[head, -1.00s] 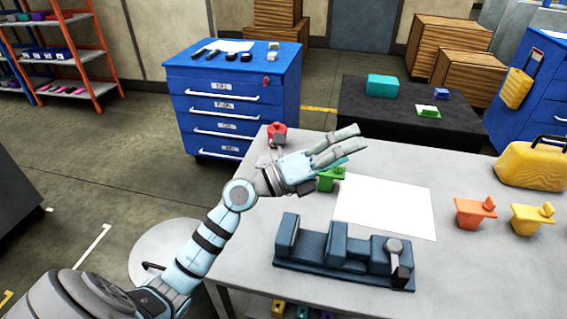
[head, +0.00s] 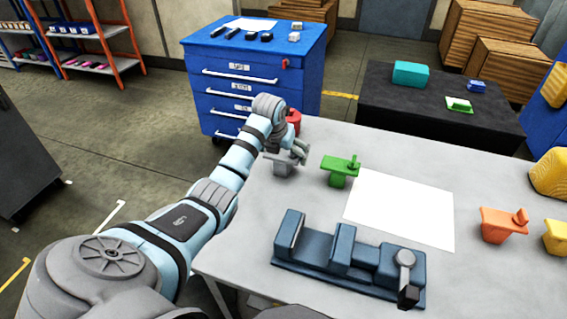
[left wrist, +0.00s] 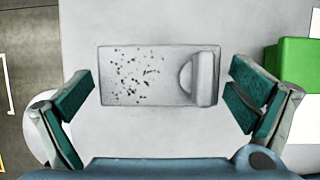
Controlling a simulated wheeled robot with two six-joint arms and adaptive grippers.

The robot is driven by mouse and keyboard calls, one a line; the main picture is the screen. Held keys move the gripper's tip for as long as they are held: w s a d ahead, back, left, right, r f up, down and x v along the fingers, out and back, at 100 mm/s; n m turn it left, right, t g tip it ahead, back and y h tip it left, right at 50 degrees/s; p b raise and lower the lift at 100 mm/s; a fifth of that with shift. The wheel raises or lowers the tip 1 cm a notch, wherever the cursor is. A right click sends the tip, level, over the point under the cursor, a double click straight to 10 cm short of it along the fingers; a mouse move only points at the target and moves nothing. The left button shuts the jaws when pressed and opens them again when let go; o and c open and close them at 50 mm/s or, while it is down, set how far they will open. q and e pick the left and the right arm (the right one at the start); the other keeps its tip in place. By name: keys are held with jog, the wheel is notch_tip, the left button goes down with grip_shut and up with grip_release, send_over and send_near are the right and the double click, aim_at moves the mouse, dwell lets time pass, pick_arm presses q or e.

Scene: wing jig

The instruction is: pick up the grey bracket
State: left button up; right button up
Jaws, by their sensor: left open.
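The grey bracket (head: 284,166) stands on the light table near its far left corner, partly hidden by my left gripper in the head view. In the left wrist view the bracket (left wrist: 150,76) shows from above as a speckled rectangular plate with a raised rounded piece at its right end. My left gripper (head: 292,150) is above it, pointing down. In the left wrist view its open fingers (left wrist: 158,100) are on either side of the bracket, with clear gaps at both ends. My right gripper is not in view.
A green bracket (head: 341,170) stands close on the right, and a red one (head: 293,117) just behind. A white sheet (head: 400,211), a dark blue jig (head: 345,262) and an orange bracket (head: 503,224) are farther right. A blue drawer cabinet (head: 255,75) stands beyond the table.

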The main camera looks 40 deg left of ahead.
pick_arm(q)
jog(key=shift+x, duration=0.9)
jog(key=shift+s, duration=0.15)
jog(key=shift+c, duration=0.2)
jog(key=c, duration=1.1)
